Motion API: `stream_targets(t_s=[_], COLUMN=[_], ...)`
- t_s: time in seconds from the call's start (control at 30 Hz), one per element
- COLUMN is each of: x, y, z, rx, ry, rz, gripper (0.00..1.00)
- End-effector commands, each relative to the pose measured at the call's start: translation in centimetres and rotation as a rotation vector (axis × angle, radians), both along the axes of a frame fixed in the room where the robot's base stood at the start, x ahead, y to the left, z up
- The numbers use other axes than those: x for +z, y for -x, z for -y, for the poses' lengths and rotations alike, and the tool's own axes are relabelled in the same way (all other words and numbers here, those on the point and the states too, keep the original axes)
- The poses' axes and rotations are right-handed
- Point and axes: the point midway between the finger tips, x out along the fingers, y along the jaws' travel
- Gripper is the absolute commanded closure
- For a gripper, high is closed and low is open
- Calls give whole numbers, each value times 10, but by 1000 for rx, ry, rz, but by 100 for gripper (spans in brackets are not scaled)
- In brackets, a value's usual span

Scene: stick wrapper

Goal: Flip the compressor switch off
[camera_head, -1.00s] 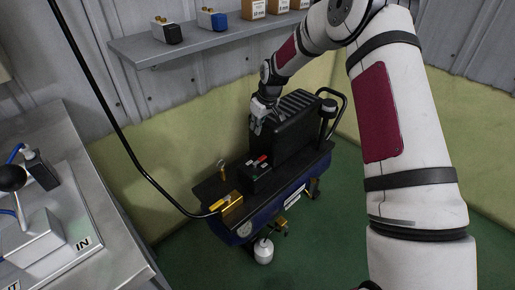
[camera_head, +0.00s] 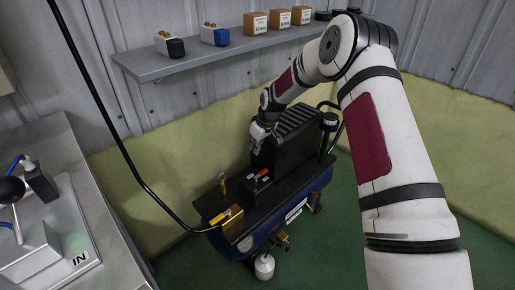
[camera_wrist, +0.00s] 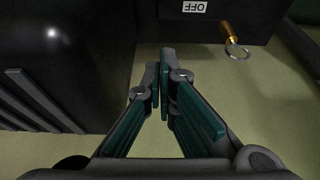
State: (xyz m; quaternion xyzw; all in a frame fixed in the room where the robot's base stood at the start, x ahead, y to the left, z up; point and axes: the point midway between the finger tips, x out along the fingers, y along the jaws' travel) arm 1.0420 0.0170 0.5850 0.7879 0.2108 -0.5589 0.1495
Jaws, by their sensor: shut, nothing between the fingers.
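The compressor (camera_head: 282,150) stands on the floor, with a black ribbed housing over a blue tank. The wrist view shows a white OFF label (camera_wrist: 194,6) at the top edge; the switch itself cannot be made out there. My gripper (camera_head: 259,141) is at the left side of the black housing, behind the control box. In the wrist view my gripper (camera_wrist: 160,66) has its fingertips together and empty, with the housing to the left.
A brass ring-pull (camera_wrist: 233,40) hangs near the label. A brass fitting (camera_head: 228,216) joins a black hose at the tank's left end. A wall shelf (camera_head: 185,66) with small boxes is above. A metal bench (camera_head: 105,215) stands at left. Green floor is open at right.

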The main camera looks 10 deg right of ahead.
Motion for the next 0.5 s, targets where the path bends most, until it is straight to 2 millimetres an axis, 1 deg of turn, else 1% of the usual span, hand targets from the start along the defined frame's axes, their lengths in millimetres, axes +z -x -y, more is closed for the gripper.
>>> stream_targets(t_s=[0.03,0.4,0.47,0.5], x=[-12,-70,-74,-71], y=[-2,-20,-20,-14], z=[-2,-12,-11,-7], rx=[1,1,0,-1], ry=[-1,0,1,1], rz=[-3,-1,0,-1], gripper=[100,100,100,100])
